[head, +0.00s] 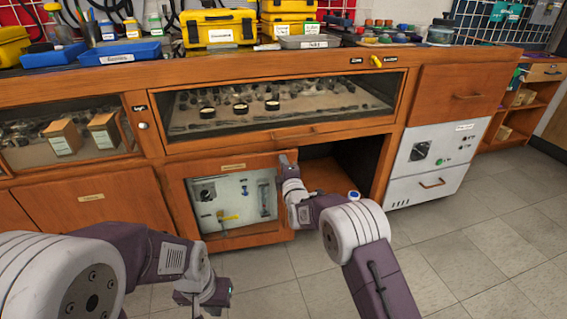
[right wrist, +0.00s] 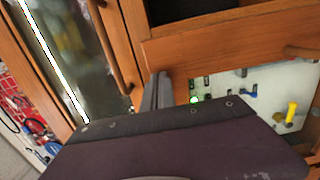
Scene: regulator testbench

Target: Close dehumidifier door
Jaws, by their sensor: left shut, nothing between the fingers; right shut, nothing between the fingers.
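The dehumidifier door seems to be the wood-framed door (head: 238,237) low in the bench, with a pale panel, dials and a yellow lever showing within its frame. It appears partly open; a dark, open compartment (head: 340,178) shows to its right. My right gripper (head: 284,160) is shut and empty at the door's upper right corner. In the right wrist view its fingers (right wrist: 155,97) are beside the door's wooden frame (right wrist: 225,38); I cannot tell whether they touch. My left gripper (head: 226,291) is shut and empty, low in front of the bench, apart from the door.
Above the door is a wide glass-fronted drawer (head: 280,138) with a handle. A white control unit (head: 428,165) stands right of the compartment. Yellow cases (head: 218,30) and blue trays (head: 118,54) sit on the bench top. The tiled floor (head: 470,235) at the right is clear.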

